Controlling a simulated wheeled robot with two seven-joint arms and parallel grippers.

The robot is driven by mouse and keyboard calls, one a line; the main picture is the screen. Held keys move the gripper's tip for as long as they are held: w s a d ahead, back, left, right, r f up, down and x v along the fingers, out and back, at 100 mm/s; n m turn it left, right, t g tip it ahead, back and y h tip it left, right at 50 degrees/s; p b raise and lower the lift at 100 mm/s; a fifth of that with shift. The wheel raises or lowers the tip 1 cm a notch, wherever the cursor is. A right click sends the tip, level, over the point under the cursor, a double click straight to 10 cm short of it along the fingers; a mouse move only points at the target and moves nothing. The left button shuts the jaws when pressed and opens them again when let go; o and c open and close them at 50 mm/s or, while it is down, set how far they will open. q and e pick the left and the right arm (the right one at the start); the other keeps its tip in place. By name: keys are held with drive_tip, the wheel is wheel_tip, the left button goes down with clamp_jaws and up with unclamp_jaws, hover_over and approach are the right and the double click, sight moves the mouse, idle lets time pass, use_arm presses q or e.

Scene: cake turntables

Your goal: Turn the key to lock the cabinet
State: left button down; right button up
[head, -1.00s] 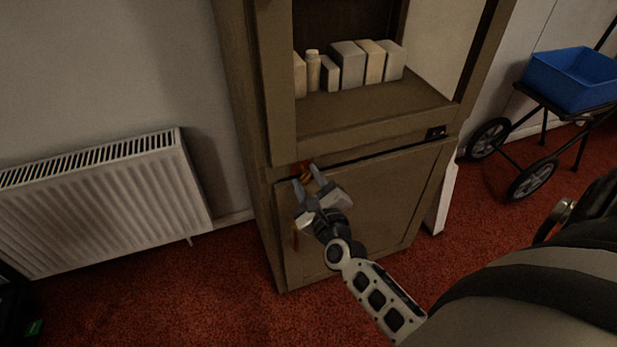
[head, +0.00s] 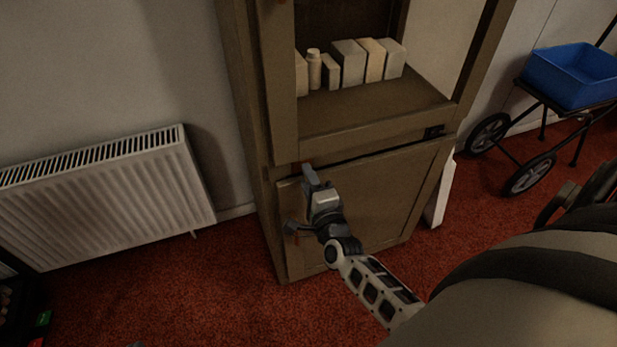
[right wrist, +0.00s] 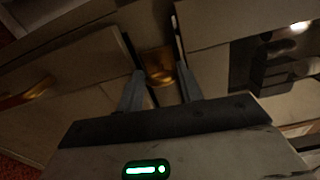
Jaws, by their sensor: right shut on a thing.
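The brown cabinet (head: 370,215) stands ahead, with open shelving above and a lower door. A dark gap shows along the door's top edge. The brass-coloured key (right wrist: 160,77) sits at the upper left corner of the lower door, between my fingers in the right wrist view. My right gripper (head: 308,174) is shut on it, its fingers seen nearly edge-on in the head view; it also shows in the right wrist view (right wrist: 162,88). In the head view the gripper hides the key. My left gripper is not in view.
Pale boxes and a bottle (head: 350,65) stand on the open shelf. A white radiator (head: 100,195) is on the left wall. A wheeled cart with a blue tray (head: 572,75) stands at right. Red carpet (head: 225,285) is clear before the cabinet.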

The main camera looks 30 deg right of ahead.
drive_tip(key=shift+n, duration=0.6)
drive_tip(key=o, duration=1)
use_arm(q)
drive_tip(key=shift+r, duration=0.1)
use_arm(e)
drive_tip(key=shift+s, duration=0.15)
use_arm(q)
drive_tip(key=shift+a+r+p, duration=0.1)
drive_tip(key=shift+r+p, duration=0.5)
drive_tip(key=shift+p, duration=1.05)
use_arm(e)
drive_tip(key=shift+v, duration=5.9)
drive_tip(key=shift+a, duration=0.15)
